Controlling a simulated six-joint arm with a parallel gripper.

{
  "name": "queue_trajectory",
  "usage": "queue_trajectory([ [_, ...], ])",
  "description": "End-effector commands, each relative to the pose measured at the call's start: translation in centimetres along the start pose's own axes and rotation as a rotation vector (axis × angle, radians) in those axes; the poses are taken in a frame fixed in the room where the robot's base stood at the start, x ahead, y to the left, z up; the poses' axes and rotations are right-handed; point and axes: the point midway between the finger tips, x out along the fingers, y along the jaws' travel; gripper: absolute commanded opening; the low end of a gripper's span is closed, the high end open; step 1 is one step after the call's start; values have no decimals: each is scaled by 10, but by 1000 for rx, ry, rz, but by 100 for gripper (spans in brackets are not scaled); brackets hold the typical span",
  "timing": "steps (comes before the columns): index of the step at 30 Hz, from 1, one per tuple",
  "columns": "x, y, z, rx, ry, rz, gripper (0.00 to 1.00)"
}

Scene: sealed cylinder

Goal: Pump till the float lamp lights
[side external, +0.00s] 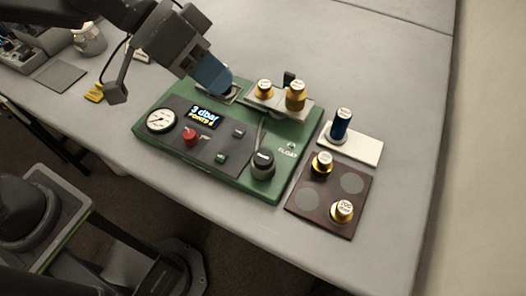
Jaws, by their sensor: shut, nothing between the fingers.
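A green panel (180,165) lies on the table. Its display (204,115) reads "3 dbar" with a smaller yellow line below that I cannot read surely. The small float lamp (291,145), above the word FLOAT, looks pale grey-green with no clear glow. My gripper (225,92), with blue fingers, is shut and empty. It points down at a dark recessed spot (236,97) on the panel's back edge; the fingers partly hide it, and I cannot tell whether they touch it.
The panel carries a round gauge (160,120), red knob (190,138), green button (221,157) and black knob (262,164). Brass weights (295,96) stand at its back right. A blue cylinder (341,124) stands on a white plate; brass weights (342,211) stand on a brown board.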

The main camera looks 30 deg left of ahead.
Motion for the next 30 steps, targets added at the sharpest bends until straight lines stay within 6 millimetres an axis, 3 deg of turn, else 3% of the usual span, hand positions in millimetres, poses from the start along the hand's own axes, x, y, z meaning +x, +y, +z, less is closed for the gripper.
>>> queue_trajectory([
  [3,33,17,-9,18,-10,61,0],
  [9,60,31,-15,29,-9,103,0],
  [23,64,32,-16,28,-7,109,0],
  [30,80,23,-5,26,-11,109,0],
])
